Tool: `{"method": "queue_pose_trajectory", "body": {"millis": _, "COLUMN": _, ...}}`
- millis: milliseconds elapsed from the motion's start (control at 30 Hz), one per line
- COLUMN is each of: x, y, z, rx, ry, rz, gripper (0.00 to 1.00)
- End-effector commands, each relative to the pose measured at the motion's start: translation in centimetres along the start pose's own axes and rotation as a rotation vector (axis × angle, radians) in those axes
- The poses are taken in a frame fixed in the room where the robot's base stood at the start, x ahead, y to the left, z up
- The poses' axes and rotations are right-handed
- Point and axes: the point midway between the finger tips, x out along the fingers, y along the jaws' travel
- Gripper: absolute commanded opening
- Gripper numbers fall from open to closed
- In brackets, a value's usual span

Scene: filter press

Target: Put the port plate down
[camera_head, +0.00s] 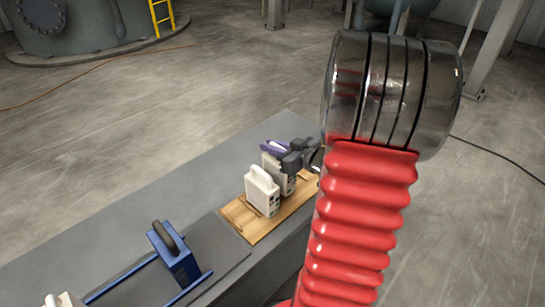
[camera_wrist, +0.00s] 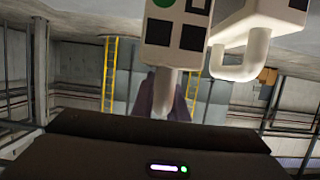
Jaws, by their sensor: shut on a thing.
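My gripper (camera_head: 275,148), with purple fingers and a dark grey body, is shut on the handle of a white plate (camera_head: 280,178) at the far part of the wooden board (camera_head: 248,230). In the wrist view this plate (camera_wrist: 175,32) shows a green dot and dark squares, and its handle runs down between the fingers (camera_wrist: 166,95). I take it for the port plate. It is about upright; whether its foot touches the board or hangs just above it I cannot tell. My arm and the other white plate hide part of it.
A second white plate (camera_head: 262,192) with a loop handle stands close in front on the board; it also shows in the wrist view (camera_wrist: 262,18). A blue plate (camera_head: 174,254) with a dark handle sits on blue rails at left. The grey bench (camera_head: 140,212) is bare behind.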

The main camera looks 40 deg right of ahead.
Motion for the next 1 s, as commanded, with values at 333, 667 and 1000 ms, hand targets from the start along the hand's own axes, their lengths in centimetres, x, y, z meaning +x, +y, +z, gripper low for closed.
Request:
{"method": "queue_pose_trajectory", "body": {"millis": 333, "x": 0.1, "y": 0.0, "z": 0.3, "rx": 0.000, "ry": 0.001, "rz": -0.001, "gripper": 0.00}}
{"method": "queue_pose_trajectory", "body": {"millis": 667, "x": 1.2, "y": -0.1, "z": 3.5, "rx": 0.001, "ry": 0.001, "rz": -0.001, "gripper": 0.00}}
{"method": "queue_pose_trajectory", "body": {"millis": 1000, "x": 1.3, "y": -0.1, "z": 3.8, "rx": -0.002, "ry": 0.002, "rz": -0.001, "gripper": 0.00}}
